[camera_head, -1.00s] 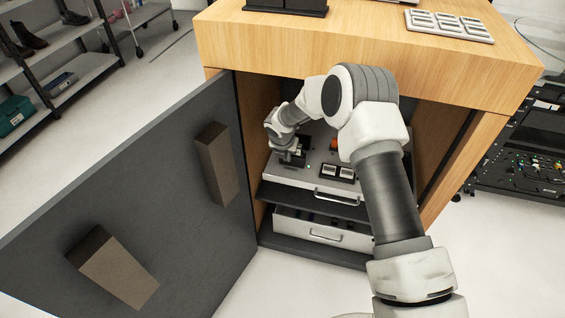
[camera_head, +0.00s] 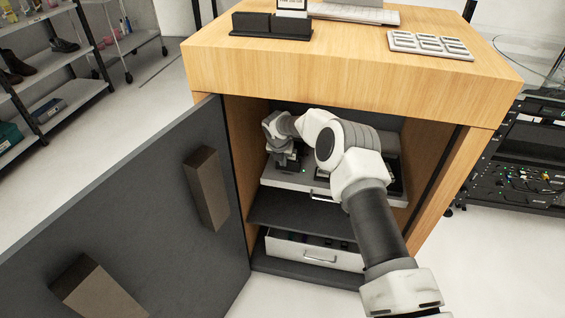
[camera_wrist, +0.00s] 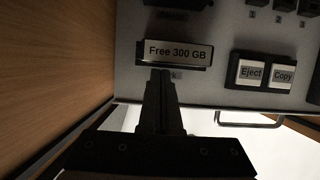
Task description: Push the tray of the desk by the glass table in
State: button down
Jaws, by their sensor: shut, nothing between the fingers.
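The desk is a wooden cabinet (camera_head: 330,62) with its dark door (camera_head: 150,210) swung open to the left. Inside is a grey-white tray (camera_head: 275,180) with a metal front handle. In the wrist view the tray top (camera_wrist: 215,75) carries a "Free 300 GB" display (camera_wrist: 178,53), an Eject button (camera_wrist: 247,74) and a Copy button (camera_wrist: 284,75). My gripper (camera_wrist: 162,75) is shut and empty, with its tips at the display's lower edge; contact is unclear. In the head view my gripper (camera_head: 287,165) is inside the cabinet over the tray's left part.
A dark shelf (camera_head: 290,214) lies below the tray. A white lower drawer (camera_head: 290,248) stands slightly out, with things inside. The cabinet's wooden left wall (camera_wrist: 50,70) is close to my gripper. A black rack (camera_head: 515,165) stands at right.

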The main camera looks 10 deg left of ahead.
jog(key=shift+w+r, duration=0.2)
jog(key=shift+r, duration=0.05)
jog(key=shift+s+r, duration=0.1)
jog(key=shift+r, duration=0.15)
jog(key=s+a+p, duration=0.1)
jog(key=s, duration=1.1)
jog(key=shift+s+p, duration=0.35)
jog(key=shift+s, duration=0.1)
